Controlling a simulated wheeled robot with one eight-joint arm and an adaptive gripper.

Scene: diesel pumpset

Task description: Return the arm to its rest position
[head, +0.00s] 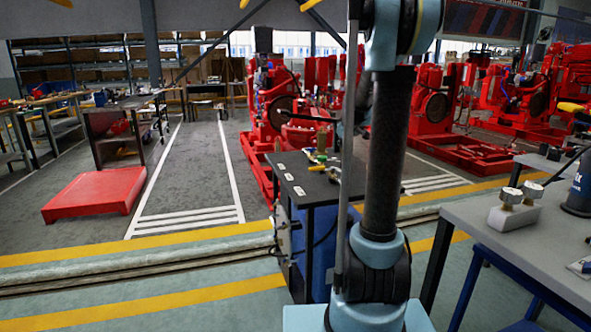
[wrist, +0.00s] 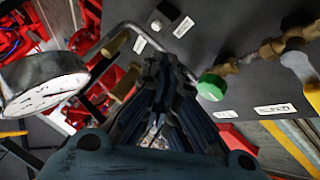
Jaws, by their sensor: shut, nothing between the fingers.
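My arm (head: 388,150) stands upright right of centre in the head view, its upper part running out of the top of the picture. My gripper is not clearly visible there. In the wrist view my gripper (wrist: 160,68) points away from the camera with its dark fingers together and nothing between them. Beyond it is a dark grey surface with white labels. A round white-faced gauge (wrist: 45,85) is at the left, and a green knob (wrist: 212,87) with brass fittings (wrist: 270,50) is at the right. I cannot tell how far the fingers are from these.
A dark table (head: 292,172) with small fittings stands just left of my arm. A grey bench (head: 520,230) with a gauge block (head: 513,212) is at the right. Red pumpsets (head: 275,105) stand behind. A red platform (head: 95,193) is at the left, with open floor (head: 200,165) beside it.

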